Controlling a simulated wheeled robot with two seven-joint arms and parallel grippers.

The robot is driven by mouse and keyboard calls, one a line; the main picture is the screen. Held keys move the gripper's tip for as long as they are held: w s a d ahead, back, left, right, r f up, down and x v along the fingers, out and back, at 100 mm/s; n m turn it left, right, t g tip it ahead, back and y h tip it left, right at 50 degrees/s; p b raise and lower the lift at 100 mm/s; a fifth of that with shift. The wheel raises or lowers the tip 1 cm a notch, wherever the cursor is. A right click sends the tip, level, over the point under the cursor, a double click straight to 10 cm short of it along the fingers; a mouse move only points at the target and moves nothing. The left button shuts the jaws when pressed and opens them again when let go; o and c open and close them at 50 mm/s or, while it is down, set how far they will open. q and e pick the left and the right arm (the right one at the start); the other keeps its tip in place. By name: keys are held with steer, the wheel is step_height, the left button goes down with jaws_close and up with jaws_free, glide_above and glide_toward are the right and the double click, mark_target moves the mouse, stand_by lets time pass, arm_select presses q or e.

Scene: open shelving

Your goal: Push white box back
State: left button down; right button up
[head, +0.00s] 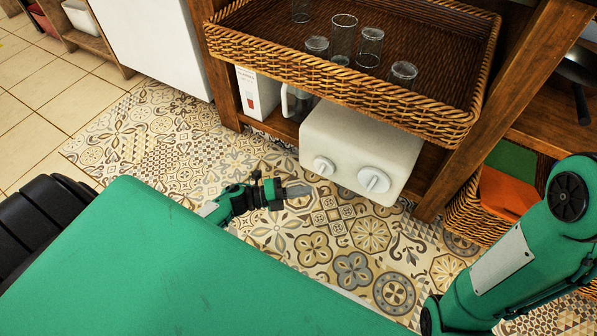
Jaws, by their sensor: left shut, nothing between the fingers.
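The white box (361,146) is a rounded white appliance with two round knobs on its front. It stands on the lower shelf under the wicker tray and sticks out past the shelf's front edge. My left gripper (296,191) is shut and empty, in front of the box and to the left of its knobs, apart from it in the picture. My right arm is at the lower right; its gripper is out of view.
A wicker tray (455,126) with several glasses is above the box. A wooden post (480,125) and a wicker basket (470,212) are to the right. Patterned floor lies in front.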

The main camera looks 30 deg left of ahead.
mark_target(344, 177)
arm_select(q)
steer(key=w+d+b, duration=0.1)
steer(key=w, duration=0.1)
steer(key=w+d+b, duration=0.3)
steer(key=w+d, duration=0.1)
steer(key=shift+w+d+f, duration=0.1)
steer(key=shift+w+f, duration=0.1)
steer(key=shift+w, duration=0.2)
steer(key=shift+w+r+b, duration=0.1)
steer(key=shift+w+b, duration=0.25)
steer(key=shift+w, duration=0.1)
steer(key=shift+r, duration=0.1)
